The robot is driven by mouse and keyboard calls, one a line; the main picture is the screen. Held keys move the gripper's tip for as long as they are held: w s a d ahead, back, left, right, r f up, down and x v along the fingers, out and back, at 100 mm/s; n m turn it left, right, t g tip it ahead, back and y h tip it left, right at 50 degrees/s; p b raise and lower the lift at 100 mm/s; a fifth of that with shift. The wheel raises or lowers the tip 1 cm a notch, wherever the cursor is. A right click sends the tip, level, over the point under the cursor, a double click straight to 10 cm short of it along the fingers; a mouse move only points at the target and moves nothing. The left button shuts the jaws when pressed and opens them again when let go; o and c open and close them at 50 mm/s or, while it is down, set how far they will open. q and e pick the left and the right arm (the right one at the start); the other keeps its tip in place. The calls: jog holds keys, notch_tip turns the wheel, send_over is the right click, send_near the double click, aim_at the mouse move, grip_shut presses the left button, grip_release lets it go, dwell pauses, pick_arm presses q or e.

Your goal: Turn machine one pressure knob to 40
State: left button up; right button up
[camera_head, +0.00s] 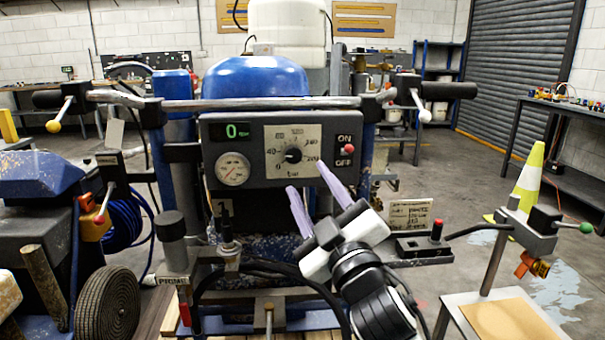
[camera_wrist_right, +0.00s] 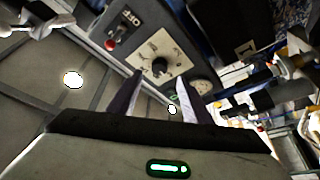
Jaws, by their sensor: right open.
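The pressure knob (camera_head: 293,154) is a small black dial on a pale scale plate marked in bar, on the grey control panel (camera_head: 350,130). Its pointer direction is too small to read surely. The knob also shows in the right wrist view (camera_wrist_right: 159,66), beyond the fingers. A green display (camera_head: 237,130) reads 0, and a round gauge (camera_head: 233,169) sits below it. My right gripper (camera_head: 312,190) is open and empty, below and in front of the knob, apart from it. It also shows in the right wrist view (camera_wrist_right: 156,95). My left gripper is not in view.
An ON/OFF switch with a red tip (camera_head: 349,148) is right of the dial. A handlebar (camera_head: 260,103) runs above the panel. A yellow-and-white cone (camera_head: 528,178) stands farther right.

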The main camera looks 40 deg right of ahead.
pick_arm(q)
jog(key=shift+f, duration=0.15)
pick_arm(e)
jog(key=shift+v, duration=1.7)
jog(key=s+a+f+g+y+p, duration=0.1)
jog(key=a+f+g+y+p, duration=0.2)
jog(key=f, duration=0.9)
jog(key=a+f+g+y+p, duration=0.25)
jog(key=a+f, duration=0.25)
jog(key=f, duration=0.7)
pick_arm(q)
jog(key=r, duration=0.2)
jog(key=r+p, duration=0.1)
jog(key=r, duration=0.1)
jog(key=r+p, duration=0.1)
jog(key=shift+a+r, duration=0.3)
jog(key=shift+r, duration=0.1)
pick_arm(e)
jog(key=s+a+f+m+g+y, duration=0.1)
jog(key=s+a+f+g, duration=0.2)
jog(key=s+f, duration=0.5)
jog(key=s+a+f+m+g+y, duration=0.2)
jog(key=s+a+f+g, duration=0.1)
jog(key=s+a+f, duration=0.3)
notch_tip(320, 180, down, 3)
jog(key=shift+s+a+r, duration=0.15)
jog(key=shift+s+r, duration=0.05)
jog(key=shift+s, duration=0.85)
